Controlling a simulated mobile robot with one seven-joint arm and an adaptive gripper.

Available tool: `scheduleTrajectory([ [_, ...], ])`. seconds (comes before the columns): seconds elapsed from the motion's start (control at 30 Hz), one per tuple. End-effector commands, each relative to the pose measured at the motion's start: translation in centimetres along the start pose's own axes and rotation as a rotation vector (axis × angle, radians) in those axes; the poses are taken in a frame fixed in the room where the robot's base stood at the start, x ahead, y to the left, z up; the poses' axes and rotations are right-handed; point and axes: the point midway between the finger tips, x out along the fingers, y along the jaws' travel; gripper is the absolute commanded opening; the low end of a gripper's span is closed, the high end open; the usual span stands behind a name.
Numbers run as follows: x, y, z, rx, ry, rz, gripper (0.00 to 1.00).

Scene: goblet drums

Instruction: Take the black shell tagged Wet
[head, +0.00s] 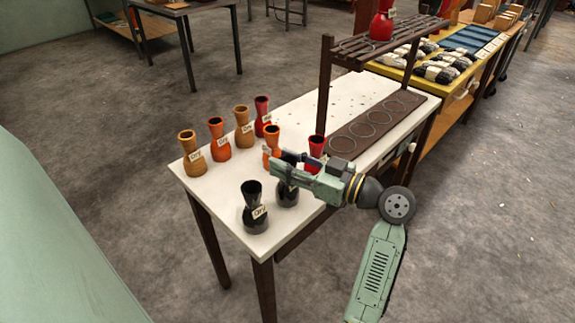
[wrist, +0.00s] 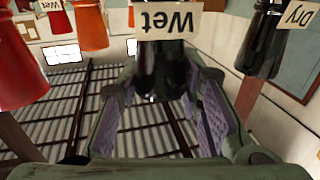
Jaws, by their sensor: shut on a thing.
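The black shell (wrist: 165,72) tagged Wet is between the fingers of my gripper (wrist: 168,90) in the wrist view. The gripper is shut on its narrow part, and the Wet tag (wrist: 169,20) appears upside down. In the head view this shell (head: 287,192) stands at the table's near side, partly hidden by my gripper (head: 288,160). A second black shell (head: 255,212) stands to its left in front; it shows at the right of the wrist view (wrist: 262,42) with a Dry tag.
Several orange, tan and red shells stand behind on the white table (head: 300,112), with one red shell (head: 316,150) close to my gripper. A brown strip with rings (head: 376,125) lies at the right under a slatted shelf (head: 385,45) bearing a red shell (head: 382,22).

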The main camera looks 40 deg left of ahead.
Motion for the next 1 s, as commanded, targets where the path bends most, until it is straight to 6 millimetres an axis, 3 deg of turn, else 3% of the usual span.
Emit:
scheduleTrajectory([
  [0.27, 0.0, -0.1, -3.7, -0.003, 0.000, 0.000, 0.00],
  [0.33, -0.6, -1.5, -3.0, -0.003, 0.001, 0.001, 0.00],
  [0.87, -5.2, -12.8, -4.1, -0.003, 0.000, 0.003, 0.00],
  [0.9, -5.2, -12.6, -5.1, 0.007, -0.001, 0.002, 0.00],
  [1.0, -5.4, -12.9, -5.2, 0.010, -0.001, 0.001, 0.00],
])
